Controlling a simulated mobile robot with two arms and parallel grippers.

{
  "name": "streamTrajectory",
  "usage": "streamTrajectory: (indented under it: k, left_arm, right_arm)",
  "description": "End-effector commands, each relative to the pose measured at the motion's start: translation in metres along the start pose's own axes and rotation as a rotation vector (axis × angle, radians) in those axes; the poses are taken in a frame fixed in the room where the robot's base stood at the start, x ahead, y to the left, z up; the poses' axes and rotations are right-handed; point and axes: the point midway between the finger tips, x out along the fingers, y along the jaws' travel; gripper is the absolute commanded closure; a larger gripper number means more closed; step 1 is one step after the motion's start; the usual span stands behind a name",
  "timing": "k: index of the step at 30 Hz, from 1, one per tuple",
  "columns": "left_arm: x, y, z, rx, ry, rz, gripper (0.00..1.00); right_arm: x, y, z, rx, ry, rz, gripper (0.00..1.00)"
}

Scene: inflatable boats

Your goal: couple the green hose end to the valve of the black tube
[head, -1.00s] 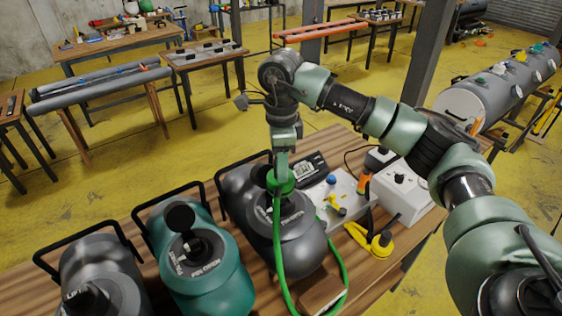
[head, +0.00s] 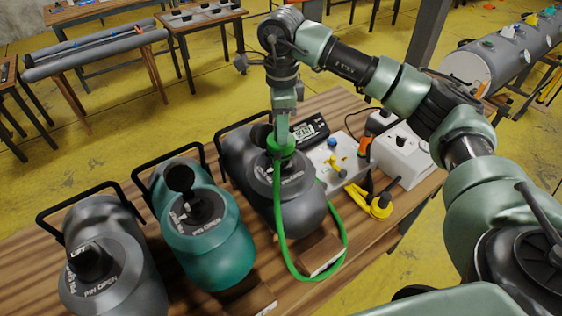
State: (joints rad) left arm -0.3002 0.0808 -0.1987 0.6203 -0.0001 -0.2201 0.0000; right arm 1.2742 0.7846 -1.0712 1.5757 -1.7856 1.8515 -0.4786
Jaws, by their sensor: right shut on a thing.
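My right gripper (head: 281,130) points down and is shut on the green hose end (head: 280,147). It holds the hose end at the valve (head: 279,166) on top of the darkest tube, the black tube (head: 293,215). The hose end covers much of this valve, so I cannot tell whether the two are locked together. The green hose (head: 281,240) hangs from it in a loop down the tube's front and back up on the right. My left gripper is not in view.
A teal tube (head: 215,250) and a grey tube (head: 120,270) stand to the left on the wooden bench (head: 395,225), with black carry bars behind. To the right are a gauge (head: 308,130), a white pump box (head: 402,158) and a yellow-black tool (head: 377,205).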

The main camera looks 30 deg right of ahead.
Motion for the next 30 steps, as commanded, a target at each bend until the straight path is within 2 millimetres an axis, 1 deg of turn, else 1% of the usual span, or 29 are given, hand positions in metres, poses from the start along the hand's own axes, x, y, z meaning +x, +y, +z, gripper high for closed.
streamTrajectory:
  k: [7,23,30]
  left_arm:
    - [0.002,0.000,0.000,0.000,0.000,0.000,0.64]
    - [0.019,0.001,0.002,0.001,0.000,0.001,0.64]
    - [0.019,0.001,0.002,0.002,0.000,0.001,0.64]
  right_arm:
    - [0.003,0.000,0.000,0.000,0.000,-0.001,1.00]
    - [0.024,0.000,0.000,0.000,0.000,-0.001,1.00]
    - [0.024,0.000,0.000,0.000,0.000,-0.001,1.00]
